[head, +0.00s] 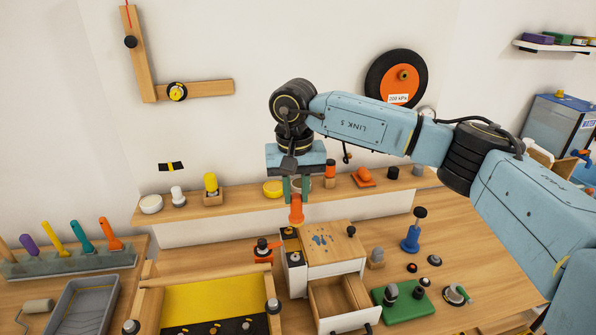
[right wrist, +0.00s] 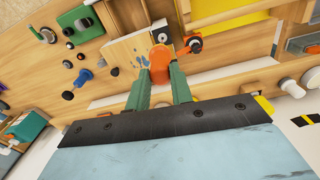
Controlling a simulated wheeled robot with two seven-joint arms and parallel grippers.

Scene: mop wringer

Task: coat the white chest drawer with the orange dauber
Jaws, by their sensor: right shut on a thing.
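The small chest (head: 337,247) stands on the workbench, with white sides and a wooden top marked by blue blotches. Its lower drawer (head: 342,297) is pulled out, with a white front (head: 352,320) and a wooden inside that looks empty. My right gripper (head: 296,190) is shut on the orange dauber (head: 296,212) and holds it pointing down, close to the chest's back left corner. Whether the dauber touches anything is unclear. The right wrist view shows the dauber (right wrist: 160,62) between the green fingers, with the chest top (right wrist: 128,50) beside it. My left gripper is out of view.
A raised shelf (head: 200,206) with cups and small tools runs behind the chest. A yellow-lined tray (head: 215,300) lies left, and a green board (head: 403,303) with knobs lies right. A blue stamp-like tool (head: 411,238) stands right of the chest.

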